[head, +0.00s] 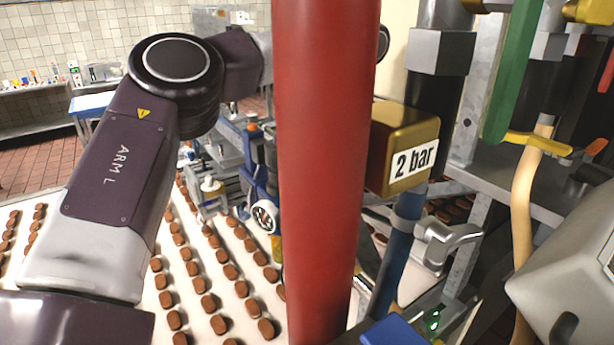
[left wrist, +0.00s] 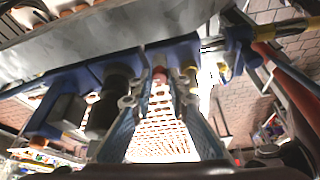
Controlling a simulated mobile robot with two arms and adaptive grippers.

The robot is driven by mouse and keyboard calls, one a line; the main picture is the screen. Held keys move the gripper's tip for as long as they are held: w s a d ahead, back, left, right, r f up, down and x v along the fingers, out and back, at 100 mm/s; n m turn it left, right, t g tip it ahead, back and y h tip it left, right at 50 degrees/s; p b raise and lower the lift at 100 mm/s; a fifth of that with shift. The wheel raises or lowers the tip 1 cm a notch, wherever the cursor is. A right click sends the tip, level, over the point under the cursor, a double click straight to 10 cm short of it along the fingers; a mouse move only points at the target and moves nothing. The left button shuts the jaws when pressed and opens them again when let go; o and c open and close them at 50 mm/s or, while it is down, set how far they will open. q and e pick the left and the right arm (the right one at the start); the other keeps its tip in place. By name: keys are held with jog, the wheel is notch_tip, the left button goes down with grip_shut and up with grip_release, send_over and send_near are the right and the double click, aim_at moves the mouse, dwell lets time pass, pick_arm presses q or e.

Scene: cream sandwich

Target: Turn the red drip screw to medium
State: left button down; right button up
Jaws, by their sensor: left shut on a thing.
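In the left wrist view a small red screw (left wrist: 159,75) sits under a blue block (left wrist: 180,50) on the machine. My left gripper (left wrist: 157,88) points up at it, with one finger on each side, and is shut on it. The screw's setting is too small and blurred to read. In the head view my left arm comes in from the left and passes behind a thick red column, which hides the hand and the screw. My right gripper is not in view.
The thick red column (head: 322,170) stands close in front of the head camera. Right of it are a brass box (head: 404,148) marked "2 bar", a metal tap handle (head: 450,240) and a green bar (head: 514,75). A pale belt (head: 240,290) carries rows of brown biscuits.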

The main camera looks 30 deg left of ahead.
pick_arm(q)
jog(key=shift+r, duration=0.1)
jog(key=c, duration=1.8)
grip_release()
jog(key=shift+w, duration=0.1)
jog(key=shift+c, duration=0.2)
